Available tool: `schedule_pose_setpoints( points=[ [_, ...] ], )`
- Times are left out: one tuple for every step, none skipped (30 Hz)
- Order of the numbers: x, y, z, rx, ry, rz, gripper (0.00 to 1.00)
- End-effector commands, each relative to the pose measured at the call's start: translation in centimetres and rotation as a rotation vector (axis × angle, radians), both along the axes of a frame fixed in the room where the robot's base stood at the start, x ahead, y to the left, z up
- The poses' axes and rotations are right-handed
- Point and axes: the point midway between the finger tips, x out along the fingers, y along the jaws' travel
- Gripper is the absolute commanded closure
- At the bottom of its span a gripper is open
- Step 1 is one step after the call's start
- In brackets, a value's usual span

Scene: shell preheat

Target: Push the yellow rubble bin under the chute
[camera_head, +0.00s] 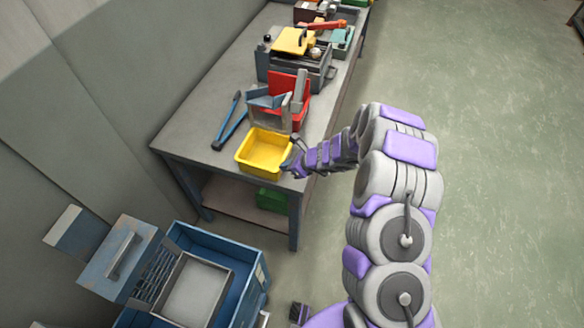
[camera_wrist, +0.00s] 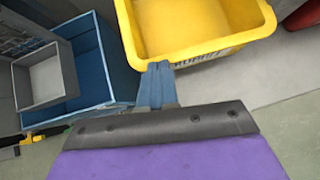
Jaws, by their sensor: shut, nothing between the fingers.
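The yellow rubble bin (camera_head: 252,168) is empty and stands upright near the front end of the workbench. A grey and blue angled piece that looks like the chute (camera_head: 268,104) stands directly behind it, beside a red container. Whether the bin's back edge is beneath the chute I cannot tell. My gripper (camera_head: 290,165) is at the bin's right side, low by the bench edge. In the wrist view my gripper (camera_wrist: 156,85) is shut and empty, its blue fingertips against or very near the bin's outer wall (camera_wrist: 205,52).
The grey workbench (camera_head: 195,125) runs away toward the back. A blue-handled tool (camera_head: 229,122) lies left of the bin. The red container (camera_head: 298,106) and a grey machine with a yellow top (camera_head: 293,58) stand behind. A blue open box (camera_head: 243,297) stands below, in front.

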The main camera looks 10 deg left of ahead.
Motion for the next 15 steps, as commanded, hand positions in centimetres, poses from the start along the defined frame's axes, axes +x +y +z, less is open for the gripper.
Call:
schedule_pose_setpoints(
  points=[
    [0.1,0.7,0.1,0.0,-0.002,0.004,1.0],
    [0.2,1.1,0.1,0.0,-0.002,0.004,1.0],
    [0.3,1.4,0.0,-0.001,-0.001,0.004,1.0],
    [0.3,1.6,0.0,-0.001,0.0,0.004,1.0],
    [0.3,1.8,0.0,-0.001,0.001,0.004,1.0],
    [0.3,2.0,-0.1,-0.001,0.002,0.003,1.0],
    [0.3,2.0,-0.1,0.0,0.002,0.002,1.0],
    [0.4,2.0,-0.1,0.0,0.003,0.001,1.0],
    [0.4,2.0,-0.1,0.0,0.003,0.001,1.0],
    [0.4,2.0,-0.1,0.0,0.003,0.001,1.0],
    [0.4,2.0,-0.1,0.0,0.004,0.001,1.0],
    [0.4,1.9,-0.1,0.0,0.004,0.001,1.0],
    [0.4,1.9,-0.1,0.0,0.004,0.001,1.0],
    [0.4,1.9,-0.1,0.0,0.004,0.001,1.0],
    [0.4,1.9,-0.1,0.0,0.003,0.001,1.0]
  ],
)
